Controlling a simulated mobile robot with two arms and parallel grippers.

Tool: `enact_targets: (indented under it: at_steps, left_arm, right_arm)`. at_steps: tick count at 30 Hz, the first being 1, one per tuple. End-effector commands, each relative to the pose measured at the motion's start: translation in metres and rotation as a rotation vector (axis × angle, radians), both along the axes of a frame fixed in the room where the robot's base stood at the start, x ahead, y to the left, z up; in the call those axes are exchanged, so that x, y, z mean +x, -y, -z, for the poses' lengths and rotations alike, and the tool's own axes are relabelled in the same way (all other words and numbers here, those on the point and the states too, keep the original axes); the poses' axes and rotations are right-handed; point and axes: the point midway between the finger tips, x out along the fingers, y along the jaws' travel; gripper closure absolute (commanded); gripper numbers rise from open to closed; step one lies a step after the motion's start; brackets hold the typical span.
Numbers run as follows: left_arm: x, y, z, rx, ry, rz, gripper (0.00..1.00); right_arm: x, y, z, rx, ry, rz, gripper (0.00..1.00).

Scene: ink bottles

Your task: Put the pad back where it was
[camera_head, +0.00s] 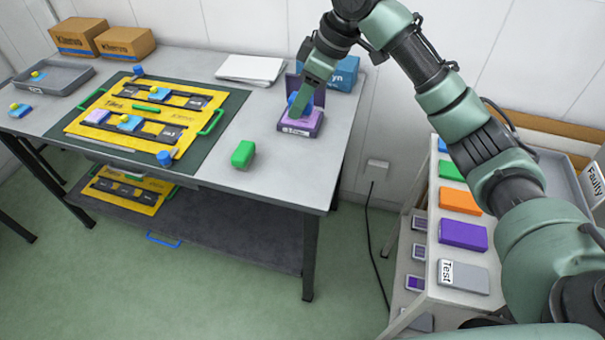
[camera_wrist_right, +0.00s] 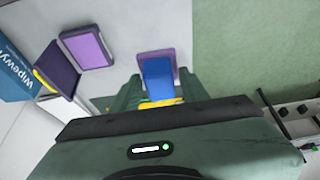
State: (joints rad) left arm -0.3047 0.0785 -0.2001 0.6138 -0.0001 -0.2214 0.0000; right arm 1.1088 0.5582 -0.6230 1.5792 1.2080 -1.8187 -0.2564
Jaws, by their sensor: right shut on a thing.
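My right gripper (camera_head: 294,108) is shut on a blue block (camera_wrist_right: 158,78) with a little yellow at its near end. It holds the block over the purple pad (camera_head: 304,126) near the table's right end. The pad has a white label on its front and a dark purple lid (camera_head: 319,92) standing up behind it. The gripper hides part of the pad. In the right wrist view a purple surface (camera_wrist_right: 176,62) shows behind the block, and I cannot tell whether they touch. My left gripper is not in view.
A green block (camera_head: 243,154) stands on the table (camera_head: 230,180) nearby. A blue box (camera_head: 343,74) and white paper (camera_head: 250,68) are behind. A yellow board (camera_head: 130,138) lies to the left. A cart at right bears several coloured pads, including an orange one (camera_head: 460,201).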

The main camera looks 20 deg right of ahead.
Motion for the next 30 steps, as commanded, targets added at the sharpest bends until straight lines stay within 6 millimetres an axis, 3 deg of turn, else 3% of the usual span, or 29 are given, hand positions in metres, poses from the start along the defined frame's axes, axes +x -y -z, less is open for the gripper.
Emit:
enact_targets:
  at_steps: [15,25,30]
  left_arm:
    - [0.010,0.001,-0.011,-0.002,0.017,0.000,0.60]
    - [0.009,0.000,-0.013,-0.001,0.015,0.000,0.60]
    - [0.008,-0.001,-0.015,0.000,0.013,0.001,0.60]
  right_arm:
    - [-0.001,0.001,0.129,-0.003,-0.005,0.000,0.88]
    - [-0.001,0.001,0.160,-0.004,-0.002,-0.001,0.88]
    - [-0.001,0.001,0.185,-0.002,-0.004,0.000,0.88]
